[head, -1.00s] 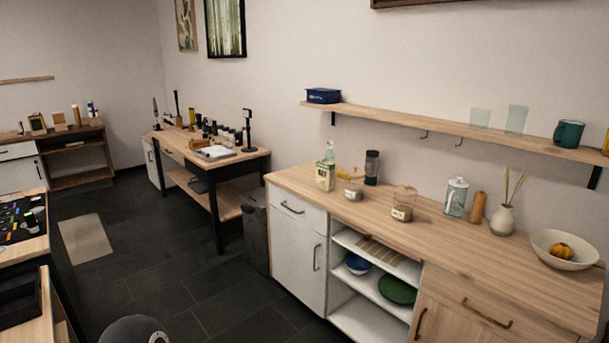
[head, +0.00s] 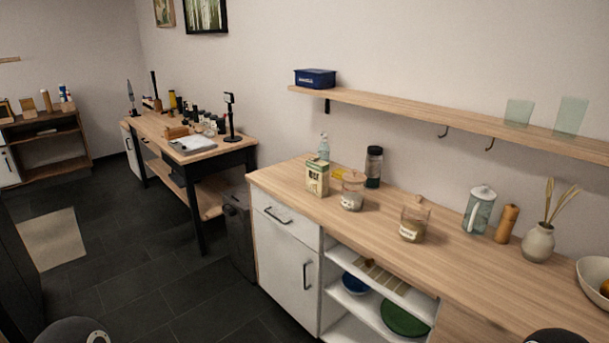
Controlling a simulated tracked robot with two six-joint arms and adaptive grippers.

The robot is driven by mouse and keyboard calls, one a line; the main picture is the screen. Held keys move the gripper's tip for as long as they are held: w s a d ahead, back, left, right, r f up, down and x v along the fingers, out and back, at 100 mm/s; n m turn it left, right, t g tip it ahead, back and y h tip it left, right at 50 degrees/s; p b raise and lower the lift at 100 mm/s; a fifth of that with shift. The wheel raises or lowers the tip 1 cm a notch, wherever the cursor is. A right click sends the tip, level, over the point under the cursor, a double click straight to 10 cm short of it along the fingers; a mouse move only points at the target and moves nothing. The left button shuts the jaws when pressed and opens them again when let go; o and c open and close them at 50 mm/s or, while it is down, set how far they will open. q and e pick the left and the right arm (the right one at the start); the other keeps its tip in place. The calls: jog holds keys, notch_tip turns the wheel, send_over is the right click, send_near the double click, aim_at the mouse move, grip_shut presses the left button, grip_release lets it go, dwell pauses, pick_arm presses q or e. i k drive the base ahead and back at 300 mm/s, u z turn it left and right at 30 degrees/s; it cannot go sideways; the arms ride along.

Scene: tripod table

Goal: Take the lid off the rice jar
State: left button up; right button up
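Two glass jars with lids stand on the wooden counter (head: 470,275). The smaller jar (head: 352,195) holds pale contents and has a lid with a knob. The larger jar (head: 413,222) holds brownish contents, bears a white label and has a wooden lid with a knob. The labels are too small to read, so I cannot tell which is the rice jar. Both lids are on. Neither of my grippers shows; only dark rounded parts, probably mine, show at the bottom edge.
A carton (head: 317,177), a spray bottle (head: 324,147) and a dark-topped container (head: 374,166) stand near the jars. A glass pitcher (head: 479,211), a wooden mill (head: 507,223) and a vase (head: 538,242) stand to the right. A wall shelf (head: 430,117) runs above.

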aim_at(354, 176)
jog(key=u, duration=0.8)
jog(key=i, duration=0.9)
jog(key=u, duration=0.5)
jog(key=i, duration=0.6)
jog(key=z, duration=2.3)
jog(key=i, duration=0.55)
jog(key=z, duration=0.1)
